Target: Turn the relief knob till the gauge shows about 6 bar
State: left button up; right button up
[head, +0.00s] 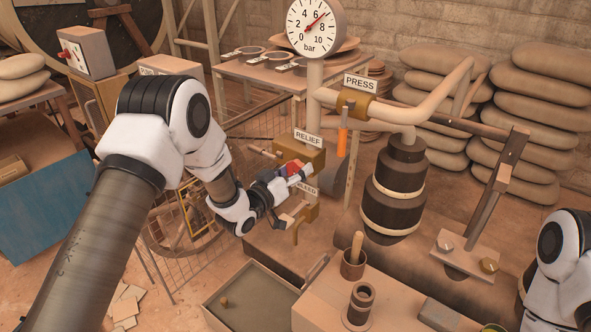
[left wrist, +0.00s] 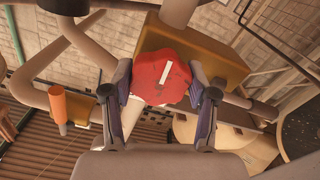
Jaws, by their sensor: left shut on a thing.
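The red relief knob (head: 293,167) sits on a brass block under the RELIEF sign (head: 308,138). In the left wrist view the knob (left wrist: 161,79) is round and lobed, with a white bar mark tilted on its face. My left gripper (left wrist: 162,88) is shut on it, one finger on each side. In the head view the gripper (head: 288,177) hides part of the knob. The round white gauge (head: 314,27) stands above on a pipe; its red needle points up and right, between 6 and 8 bar. My right gripper is out of view.
An orange-handled PRESS lever (head: 342,141) hangs right of the relief block. A BLEED sign (head: 306,188) and brass valve sit just below the knob. A dark stacked cylinder (head: 394,190) stands to the right, and an open tray (head: 252,298) lies below.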

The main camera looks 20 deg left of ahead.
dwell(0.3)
pick_arm(q)
jog(key=o, duration=1.2)
jog(key=v, duration=1.2)
